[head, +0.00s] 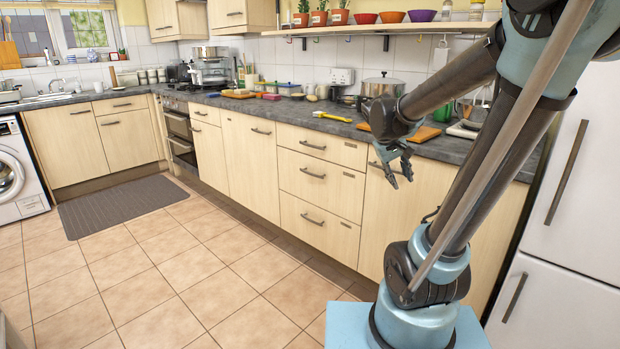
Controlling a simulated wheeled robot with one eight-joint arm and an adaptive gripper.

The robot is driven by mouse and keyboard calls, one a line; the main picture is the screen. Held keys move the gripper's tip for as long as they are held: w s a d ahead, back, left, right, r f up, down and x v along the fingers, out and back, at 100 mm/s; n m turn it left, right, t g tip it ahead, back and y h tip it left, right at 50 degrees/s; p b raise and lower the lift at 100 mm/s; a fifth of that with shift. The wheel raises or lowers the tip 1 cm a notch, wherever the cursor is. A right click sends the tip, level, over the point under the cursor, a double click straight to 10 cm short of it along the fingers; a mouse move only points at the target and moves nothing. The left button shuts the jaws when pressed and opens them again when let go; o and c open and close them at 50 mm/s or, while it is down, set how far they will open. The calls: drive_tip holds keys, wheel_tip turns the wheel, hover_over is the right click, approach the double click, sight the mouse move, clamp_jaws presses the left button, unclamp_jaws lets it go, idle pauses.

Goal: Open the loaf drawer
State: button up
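A stack of three pale wood drawers stands under the counter at the centre right: a top drawer (322,145), a middle drawer (320,184) and a bottom drawer (318,228). Each has a dark bar handle and looks closed. Small plates sit on their right sides, too small to read, so I cannot tell which is the loaf drawer. My gripper (401,180) hangs to the right of the stack, in front of the neighbouring cabinet front (384,225). Its fingers point down, are spread apart and hold nothing. It looks clear of the handles.
The dark countertop (290,112) carries a yellow-handled tool (332,116), a steel pot (382,86) and boards. A white fridge (575,190) stands at the right. A grey mat (118,205) lies on the tiled floor (190,275), which is otherwise clear before the drawers.

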drive_tip(key=w+a+f+n+t+h, duration=0.1)
drive_tip(key=w+a+h, duration=0.1)
drive_tip(key=w+a, duration=0.6)
drive_tip(key=w+a+f+n+t+h, duration=0.15)
drive_tip(key=w+a, duration=0.25)
drive_tip(key=w, duration=0.7)
drive_tip(key=w+a+f+n+t+h, duration=0.1)
drive_tip(key=w+a+t, duration=0.1)
drive_tip(key=w+a, duration=0.6)
drive_tip(key=w+a+f+n+t+h, duration=0.2)
drive_tip(key=w+a+f+t, duration=0.1)
drive_tip(key=w+a+f, duration=0.6)
drive_tip(key=n+t, duration=0.2)
drive_tip(key=t, duration=0.2)
approach(310, 174)
drive_tip(key=x, duration=1)
drive_tip(key=shift+w+d, duration=0.1)
drive_tip(key=shift+w, duration=0.1)
clamp_jaws()
